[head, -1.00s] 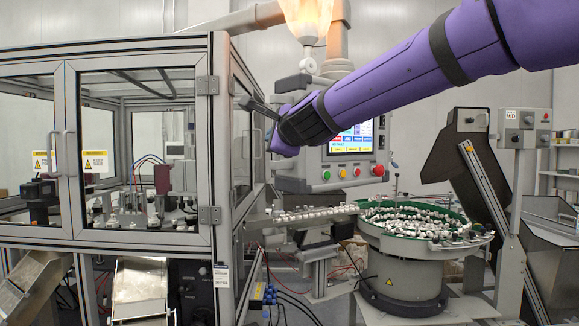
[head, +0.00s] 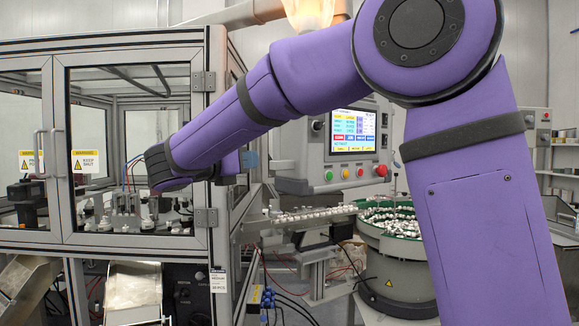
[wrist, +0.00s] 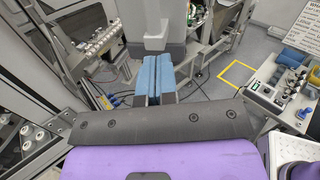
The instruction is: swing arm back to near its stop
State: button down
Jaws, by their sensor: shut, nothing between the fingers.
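The control panel (head: 345,145), with a lit screen and coloured buttons, hangs beside the glazed machine cabinet. A thick grey overhead arm (head: 245,14) runs above it, its joint to the panel partly hidden by my purple arm. My gripper shows in the wrist view as two blue fingers (wrist: 155,62), closed together with nothing between them. In the head view only a small blue part of my gripper (head: 250,160) shows past my wrist, in front of the cabinet's right edge and left of the panel. I see no contact with the panel.
The cabinet doors (head: 128,150) are closed at left. A bowl feeder (head: 395,225) and a track of caps (head: 310,215) stand below the panel, partly behind my arm. Cables (head: 290,300) lie low between cabinet and feeder.

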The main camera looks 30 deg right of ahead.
aim_at(299, 165)
jog(key=d+m+g, duration=0.1)
jog(key=d, duration=0.3)
jog(key=w+d+f+m+g, duration=0.1)
jog(key=d, duration=0.3)
jog(key=w+d+f+m+g, duration=0.1)
jog(key=d, duration=0.2)
jog(key=shift+d+h, duration=0.4)
jog(key=w+d+n+t, duration=0.1)
jog(key=w+d, duration=0.3)
jog(key=d, duration=0.3)
jog(key=w+d+t+y, duration=0.1)
jog(key=w+d, duration=0.3)
jog(key=d, duration=0.3)
jog(key=w+d+n+t, duration=0.1)
jog(key=w+d+t, duration=0.1)
jog(key=w+d, duration=0.2)
jog(key=shift+w+d+r+n, duration=0.1)
jog(key=shift+w+d+n, duration=0.05)
jog(key=shift+d, duration=0.75)
jog(key=shift+w+d+n, duration=0.15)
jog(key=shift+d, duration=0.75)
jog(key=shift+w+d+y, duration=0.25)
jog(key=shift+d+y, duration=0.05)
jog(key=shift+d, duration=0.15)
jog(key=shift+s+d, duration=0.1)
